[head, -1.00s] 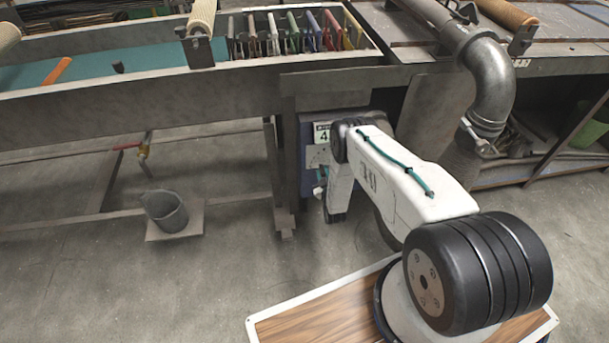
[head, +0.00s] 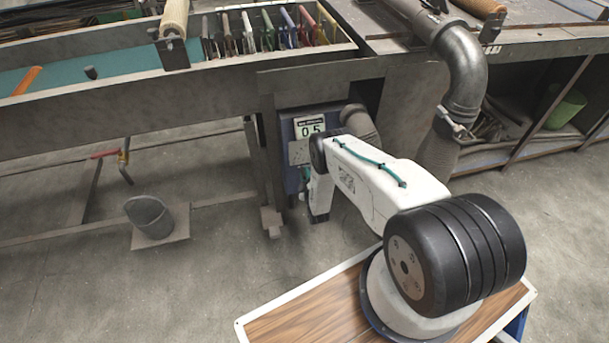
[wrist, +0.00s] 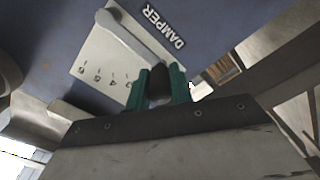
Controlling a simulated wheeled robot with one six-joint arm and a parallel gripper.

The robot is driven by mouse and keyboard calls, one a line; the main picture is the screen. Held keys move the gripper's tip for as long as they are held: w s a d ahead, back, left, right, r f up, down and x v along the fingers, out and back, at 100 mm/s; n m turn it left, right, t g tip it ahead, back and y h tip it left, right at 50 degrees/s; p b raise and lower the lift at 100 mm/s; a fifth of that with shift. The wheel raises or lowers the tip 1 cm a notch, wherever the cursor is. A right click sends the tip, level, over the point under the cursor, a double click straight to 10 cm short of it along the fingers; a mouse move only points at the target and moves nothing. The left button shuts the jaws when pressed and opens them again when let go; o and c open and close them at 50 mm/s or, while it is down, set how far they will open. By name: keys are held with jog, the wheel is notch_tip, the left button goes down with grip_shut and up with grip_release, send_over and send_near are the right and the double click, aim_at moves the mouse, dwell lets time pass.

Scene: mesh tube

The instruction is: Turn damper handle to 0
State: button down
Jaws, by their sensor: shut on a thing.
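In the wrist view the damper handle (wrist: 130,42) is a grey lever on a white scale plate (wrist: 92,58), with a dark knob (wrist: 160,82) at its end. My gripper (wrist: 159,88) has its green fingers shut on either side of the knob. The lever lies past the readable scale figures; the mark at its tip is hidden by my fingers. The word DAMPER (wrist: 164,27) is printed beside the plate. My arm hides the handle there.
A bench frame leg (head: 270,170) stands close left of the cabinet. A grey pipe (head: 465,75) with a mesh-like hose (head: 437,150) comes down on the right. The floor between is clear.

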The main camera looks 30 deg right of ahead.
jog(key=c, duration=1.2)
grip_release()
jog(key=shift+c, duration=0.2)
jog(key=v, duration=0.7)
jog(key=shift+s, duration=0.4)
jog(key=shift+a, duration=0.1)
